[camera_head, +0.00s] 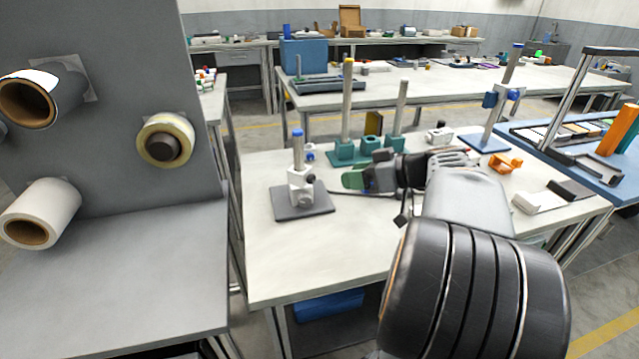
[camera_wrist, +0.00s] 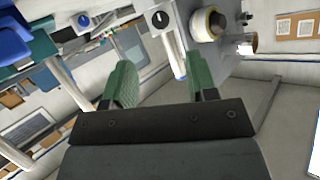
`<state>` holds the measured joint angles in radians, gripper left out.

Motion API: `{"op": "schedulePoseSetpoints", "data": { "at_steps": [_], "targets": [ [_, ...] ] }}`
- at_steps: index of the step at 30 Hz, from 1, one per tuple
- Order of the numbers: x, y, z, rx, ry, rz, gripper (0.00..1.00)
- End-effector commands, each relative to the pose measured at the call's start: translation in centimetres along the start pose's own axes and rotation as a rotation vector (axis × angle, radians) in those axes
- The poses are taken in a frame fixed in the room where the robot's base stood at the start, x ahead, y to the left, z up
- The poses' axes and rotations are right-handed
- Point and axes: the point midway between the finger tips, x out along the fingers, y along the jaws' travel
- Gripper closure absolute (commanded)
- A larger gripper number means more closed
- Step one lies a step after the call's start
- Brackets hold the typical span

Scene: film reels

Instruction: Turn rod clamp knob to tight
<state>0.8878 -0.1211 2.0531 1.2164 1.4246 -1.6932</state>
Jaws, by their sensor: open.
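A rod clamp (camera_head: 300,191) of pale metal stands upright on a dark square base (camera_head: 304,208), with a blue-topped rod above it. A dark knob (camera_head: 310,179) is on its side toward my gripper. In the wrist view, a round black knob (camera_wrist: 159,19) with a white mark shows ahead, between the lines of my green fingers and beyond their tips. My gripper (camera_head: 354,178) is to the right of the clamp, fingers pointing left at it, open and empty, with a gap before the knob. The wrist view shows both fingers apart (camera_wrist: 161,82). A blue knob (camera_wrist: 83,20) shows at upper left.
A green stand (camera_head: 345,154) with upright rods is behind my gripper. An orange part (camera_head: 506,163) and a white block (camera_head: 537,202) lie on the right of the table. Film rolls (camera_head: 166,140) hang on the grey panel at left. The table's front left is clear.

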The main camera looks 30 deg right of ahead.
Motion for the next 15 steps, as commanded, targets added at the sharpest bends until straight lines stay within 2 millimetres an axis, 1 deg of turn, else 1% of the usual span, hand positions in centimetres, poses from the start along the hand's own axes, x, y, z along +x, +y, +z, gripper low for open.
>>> {"op": "schedulePoseSetpoints", "data": {
  "at_steps": [1,6,12,15],
  "targets": [
    [1.2,-0.1,0.1,0.000,-0.003,-0.006,0.47],
    [4.4,-0.1,0.2,0.001,-0.004,-0.006,0.47],
    [7.3,-0.1,0.1,0.002,-0.004,-0.004,0.47],
    [8.3,-0.1,0.1,0.002,-0.003,-0.003,0.47]
  ]
}}
